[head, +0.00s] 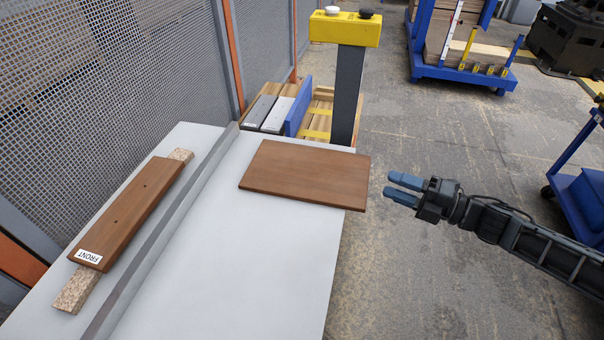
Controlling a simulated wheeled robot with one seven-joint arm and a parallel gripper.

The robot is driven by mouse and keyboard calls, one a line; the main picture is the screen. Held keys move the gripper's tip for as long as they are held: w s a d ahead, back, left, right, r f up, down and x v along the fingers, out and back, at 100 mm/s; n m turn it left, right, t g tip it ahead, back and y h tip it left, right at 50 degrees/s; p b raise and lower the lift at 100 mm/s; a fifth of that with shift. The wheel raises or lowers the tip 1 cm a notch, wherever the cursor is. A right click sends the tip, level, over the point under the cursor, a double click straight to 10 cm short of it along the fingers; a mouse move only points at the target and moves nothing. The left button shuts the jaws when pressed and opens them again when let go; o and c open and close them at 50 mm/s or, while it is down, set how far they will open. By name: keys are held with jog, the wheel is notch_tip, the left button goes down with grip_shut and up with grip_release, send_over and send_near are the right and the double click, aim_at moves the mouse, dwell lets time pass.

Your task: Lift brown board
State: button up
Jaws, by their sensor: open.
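A plain brown board (306,174) lies flat on the right part of the light grey table (245,270). Its right end sticks out slightly past the table's right edge. A second brown board (138,212), labelled FRONT, lies on a speckled strip (77,290) at the table's left side. My gripper (390,186) is right of the plain board, past the table edge, with its blue fingers pointing left toward the board's right end. It is open and empty, and a gap shows between its fingertips and the board.
A raised grey rail (160,240) runs along the table between the two boards. A post with a yellow button box (345,28) stands behind the table. A mesh fence (110,70) bounds the left. A blue cart (580,175) stands at the right. Open floor lies right of the table.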

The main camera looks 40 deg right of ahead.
aim_at(368, 176)
jog(key=x, duration=0.7)
jog(key=shift+w+f, duration=0.15)
jog(key=shift+f, duration=0.2)
jog(key=shift+c, duration=0.3)
grip_shut()
jog(key=shift+p, duration=0.3)
